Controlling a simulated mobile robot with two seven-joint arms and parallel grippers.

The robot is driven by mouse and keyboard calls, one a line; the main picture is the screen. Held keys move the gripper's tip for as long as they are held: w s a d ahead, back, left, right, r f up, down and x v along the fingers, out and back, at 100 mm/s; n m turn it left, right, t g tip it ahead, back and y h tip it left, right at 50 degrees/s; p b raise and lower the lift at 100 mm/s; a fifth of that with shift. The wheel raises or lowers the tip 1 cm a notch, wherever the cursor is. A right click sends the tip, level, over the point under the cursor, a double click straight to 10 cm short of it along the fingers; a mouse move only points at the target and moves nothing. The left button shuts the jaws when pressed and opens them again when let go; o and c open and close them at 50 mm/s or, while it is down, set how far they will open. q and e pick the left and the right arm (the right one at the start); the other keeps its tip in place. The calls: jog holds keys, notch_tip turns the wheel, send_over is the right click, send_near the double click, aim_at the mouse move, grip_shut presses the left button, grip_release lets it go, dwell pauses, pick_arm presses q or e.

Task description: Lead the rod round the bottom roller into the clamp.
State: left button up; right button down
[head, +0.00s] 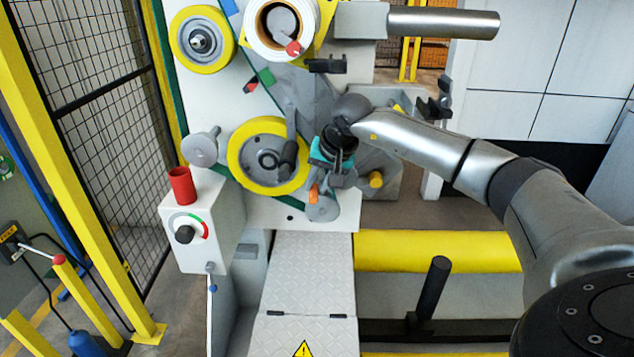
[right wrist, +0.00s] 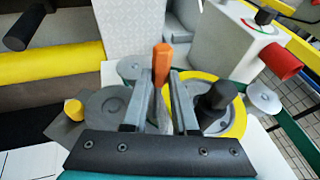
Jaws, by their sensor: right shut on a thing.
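My right gripper (head: 327,178), with a teal body, is in front of the machine panel, right of the large yellow-rimmed wheel (head: 240,168). In the right wrist view its two grey fingers (right wrist: 155,82) flank the rod, which has an orange end (right wrist: 161,62) and a grey shaft; the gripper is shut on it. The orange end also shows in the head view (head: 313,193), just above a small grey roller (head: 322,208) low on the panel, apparently the bottom roller. In the wrist view this roller (right wrist: 131,67) is left of the orange end. I cannot single out the clamp. My left gripper is not in view.
A black knob (right wrist: 214,101) stands out from the yellow-rimmed wheel, close beside one finger. A yellow knob (head: 376,180) is right of the gripper. A control box with a red cup (head: 182,185) is at left. The grey tread-plate step (head: 310,270) below is clear.

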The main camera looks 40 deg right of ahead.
jog(key=shift+r, duration=0.15)
dwell(0.4)
jog(key=s+d+f+b, duration=0.2)
jog(key=f, duration=0.1)
jog(key=shift+s+d+f+b, duration=0.1)
jog(key=shift+d+f+b, duration=0.1)
jog(key=shift+d+b, duration=0.15)
dwell(0.6)
jog(key=s+d+b, duration=0.1)
jog(key=s+d, duration=0.2)
jog(key=d, duration=0.1)
jog(key=shift+s, duration=0.2)
dwell(0.6)
dwell(0.6)
